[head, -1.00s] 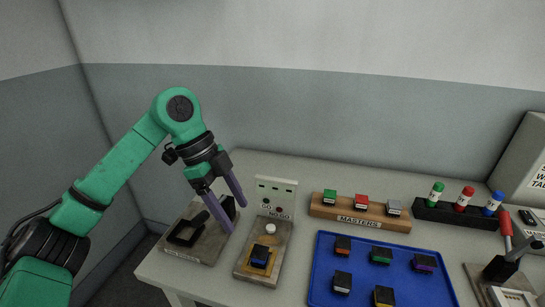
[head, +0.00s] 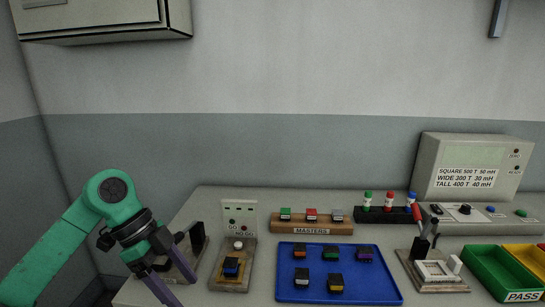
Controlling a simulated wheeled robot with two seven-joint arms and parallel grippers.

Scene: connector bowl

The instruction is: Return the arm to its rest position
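My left arm comes in from the left in the head view, green with a black wrist. Its gripper (head: 172,282) has two purple fingers spread apart with nothing between them. It hangs at the left front of the bench, in front of part of a black fixture (head: 197,237). Some of that fixture is hidden behind the wrist and fingers. My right gripper is not in view.
A go/no-go gauge block (head: 236,285) holds a blue-topped part. A blue tray (head: 362,290) carries several dark parts. Behind it stand a masters rack (head: 345,229) and a marker holder (head: 375,215). A lever fixture (head: 432,270), green bin (head: 490,270) and tester (head: 470,165) are right.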

